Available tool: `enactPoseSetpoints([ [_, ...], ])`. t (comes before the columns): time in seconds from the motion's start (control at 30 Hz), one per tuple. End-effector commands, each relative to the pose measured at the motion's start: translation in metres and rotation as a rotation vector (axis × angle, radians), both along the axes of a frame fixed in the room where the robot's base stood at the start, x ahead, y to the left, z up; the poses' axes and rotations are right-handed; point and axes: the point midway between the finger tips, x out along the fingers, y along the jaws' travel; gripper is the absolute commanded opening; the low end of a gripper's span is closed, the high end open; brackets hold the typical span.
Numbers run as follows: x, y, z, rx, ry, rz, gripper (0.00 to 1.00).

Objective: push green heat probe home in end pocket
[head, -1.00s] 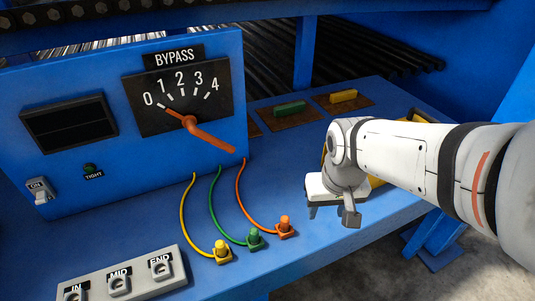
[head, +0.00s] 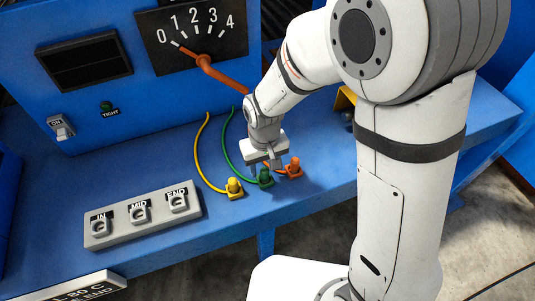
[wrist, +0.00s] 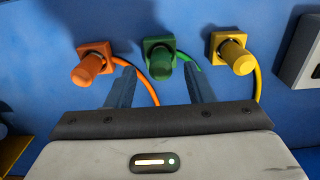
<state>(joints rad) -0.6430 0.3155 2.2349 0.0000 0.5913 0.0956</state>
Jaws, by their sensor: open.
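The green heat probe (head: 265,177) stands on the blue bench between the yellow and orange probes, its green cable running back to the panel. In the wrist view the green probe (wrist: 160,68) lies beyond and between my two fingertips. My gripper (head: 264,164) is open just above and behind it; I cannot tell whether a finger touches it. The grey pocket block (head: 140,214) lies to the left on the bench. Its END pocket (head: 178,201) is the rightmost of the row, beside MID and IN, and no probe shows in it.
The yellow probe (head: 234,187) and orange probe (head: 294,168) stand close on either side, with their cables. Bare bench lies between the yellow probe and the block.

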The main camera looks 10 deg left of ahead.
Motion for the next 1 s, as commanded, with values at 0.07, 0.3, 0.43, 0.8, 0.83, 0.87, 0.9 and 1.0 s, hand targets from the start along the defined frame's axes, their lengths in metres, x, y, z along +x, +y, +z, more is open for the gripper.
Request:
enactPoseSetpoints([
  [0.07,0.000,0.000,-0.008,-0.002,0.003,0.000,0.48],
  [0.3,0.000,0.000,-0.017,0.000,0.000,0.000,0.48],
  [0.43,-0.001,0.000,-0.017,0.000,0.000,0.001,0.48],
  [0.8,-0.001,0.000,-0.017,0.000,0.000,0.001,0.21],
  [0.83,-0.001,0.000,-0.017,0.000,0.000,0.001,0.18],
  [0.87,-0.001,0.000,-0.017,0.000,0.000,0.001,0.16],
  [0.9,-0.001,0.000,-0.017,0.000,0.000,0.002,0.13],
  [1.0,-0.001,0.000,-0.017,0.000,0.000,0.002,0.04],
])
